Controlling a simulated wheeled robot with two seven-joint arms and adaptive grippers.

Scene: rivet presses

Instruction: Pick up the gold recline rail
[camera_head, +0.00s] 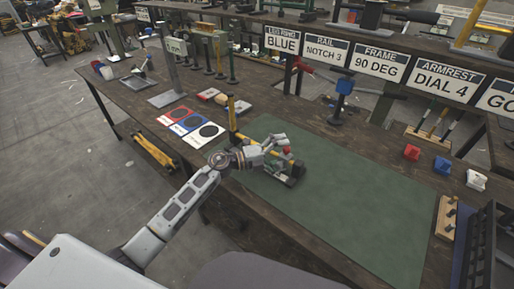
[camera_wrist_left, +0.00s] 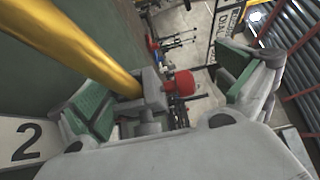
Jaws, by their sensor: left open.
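The gold recline rail (camera_wrist_left: 95,45) runs from the upper left of the left wrist view to a grey bracket with a red knob (camera_wrist_left: 181,84). In the head view its gold upright (camera_head: 232,115) and the red knob (camera_head: 288,150) show at the left end of the green mat. My left gripper (camera_head: 272,152) is over this assembly and hides part of it. In the wrist view the left gripper's (camera_wrist_left: 166,98) green-padded fingers are spread apart, with the bracket and knob between them. Whether a finger touches the rail, I cannot tell. My right gripper is out of view.
The green mat (camera_head: 350,210) is mostly clear to the right. Cards with coloured and black discs (camera_head: 205,133) lie left of the gripper. Red and blue blocks (camera_head: 412,152) and a wooden peg block (camera_head: 446,218) are at the right. Signs (camera_head: 380,64) hang along the back.

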